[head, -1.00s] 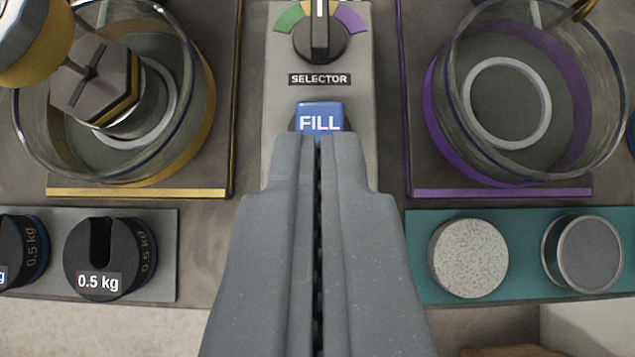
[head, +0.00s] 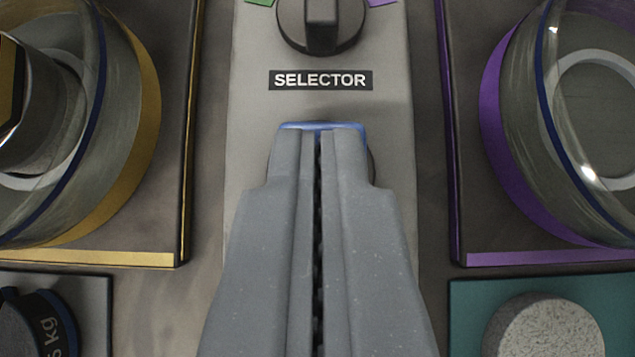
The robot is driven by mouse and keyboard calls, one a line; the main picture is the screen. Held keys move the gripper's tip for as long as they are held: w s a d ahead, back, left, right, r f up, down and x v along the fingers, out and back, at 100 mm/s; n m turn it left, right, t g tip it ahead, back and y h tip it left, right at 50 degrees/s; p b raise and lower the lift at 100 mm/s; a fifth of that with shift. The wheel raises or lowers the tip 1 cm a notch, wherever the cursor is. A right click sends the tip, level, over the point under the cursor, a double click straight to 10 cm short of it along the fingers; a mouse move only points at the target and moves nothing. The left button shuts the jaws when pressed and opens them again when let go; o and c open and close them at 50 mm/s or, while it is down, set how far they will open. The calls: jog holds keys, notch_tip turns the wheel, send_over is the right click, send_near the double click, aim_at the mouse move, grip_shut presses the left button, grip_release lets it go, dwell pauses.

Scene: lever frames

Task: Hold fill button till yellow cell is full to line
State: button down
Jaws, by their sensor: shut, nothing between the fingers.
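My gripper (head: 319,135) is shut and empty, its fingertips over the blue fill button (head: 322,126). The yellow cell (head: 140,105) is at the left, a clear round vessel with a yellow base ring, partly cut off by the frame. A dark and metallic piece (head: 40,105) stands inside it.
The selector knob (head: 320,25) stands on the grey panel (head: 245,150) beyond the button. A clear cell with a purple ring (head: 500,110) is at the right. A black weight (head: 35,325) is at lower left, a speckled disc (head: 545,325) on a teal tray (head: 465,300) at lower right.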

jog(key=shift+s+f+b, duration=0.2)
jog(key=shift+f+b, duration=0.1)
jog(key=shift+f, duration=0.95)
jog(key=shift+s, duration=0.15)
jog(key=shift+s+f, duration=0.5)
jog(key=shift+s, duration=0.05)
jog(key=shift+w+r, duration=0.15)
jog(key=shift+r, duration=0.05)
jog(key=r, duration=0.2)
jog(key=w+r+p, duration=0.1)
jog(key=r, duration=0.1)
jog(key=shift+w+r, duration=0.2)
jog(key=shift+r, duration=0.05)
jog(key=v, duration=1.1)
jog(key=shift+s+r+p, duration=0.15)
jog(key=shift+s+p, duration=0.1)
jog(key=shift+p, duration=0.2)
